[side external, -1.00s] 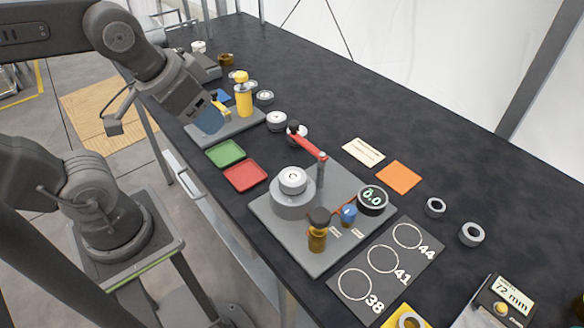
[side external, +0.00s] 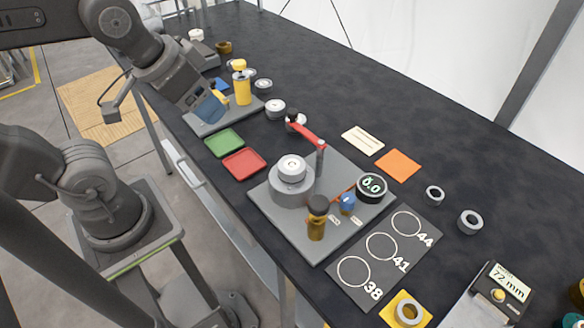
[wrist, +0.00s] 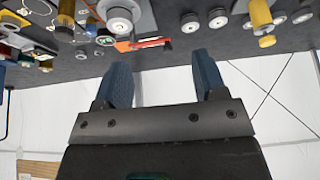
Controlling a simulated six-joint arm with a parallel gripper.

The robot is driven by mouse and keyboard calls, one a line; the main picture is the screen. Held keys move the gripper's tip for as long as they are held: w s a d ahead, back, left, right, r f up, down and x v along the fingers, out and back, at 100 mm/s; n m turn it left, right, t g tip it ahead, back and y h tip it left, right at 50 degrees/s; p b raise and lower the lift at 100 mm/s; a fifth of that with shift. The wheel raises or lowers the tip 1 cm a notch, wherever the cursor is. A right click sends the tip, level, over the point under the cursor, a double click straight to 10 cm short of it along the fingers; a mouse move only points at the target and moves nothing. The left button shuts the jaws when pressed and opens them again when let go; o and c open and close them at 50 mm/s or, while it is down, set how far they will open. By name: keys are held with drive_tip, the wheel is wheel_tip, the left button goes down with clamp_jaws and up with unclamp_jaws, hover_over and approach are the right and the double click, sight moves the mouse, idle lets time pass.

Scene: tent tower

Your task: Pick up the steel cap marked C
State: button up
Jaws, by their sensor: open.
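A steel cap (side external: 291,168) sits on top of a wide grey cylinder (side external: 290,190) on the grey plate with the red lever. Its top mark is too small to read now; an earlier frame seems to show a C. What looks like the same cap shows at the top of the wrist view (wrist: 119,25). My gripper (side external: 216,108) is open and empty in the wrist view (wrist: 163,78). It hangs near the yellow post, away from the cylinder.
The red lever (side external: 308,133) rises beside the cap. A brown bottle-like post (side external: 317,220) and a gauge reading 0.0 (side external: 371,186) share its plate. Green (side external: 224,143) and red (side external: 244,163) trays lie between.

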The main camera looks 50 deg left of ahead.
drive_tip(key=o, duration=0.4)
drive_tip(key=shift+c, duration=0.2)
drive_tip(key=m+g, duration=0.6)
drive_tip(key=m, duration=1.2)
hover_over(292, 165)
wheel_tip(292, 165, down, 9)
drive_tip(key=shift+w+d+r, duration=0.1)
drive_tip(key=shift+w+r, duration=0.05)
drive_tip(key=shift+f, duration=3.05)
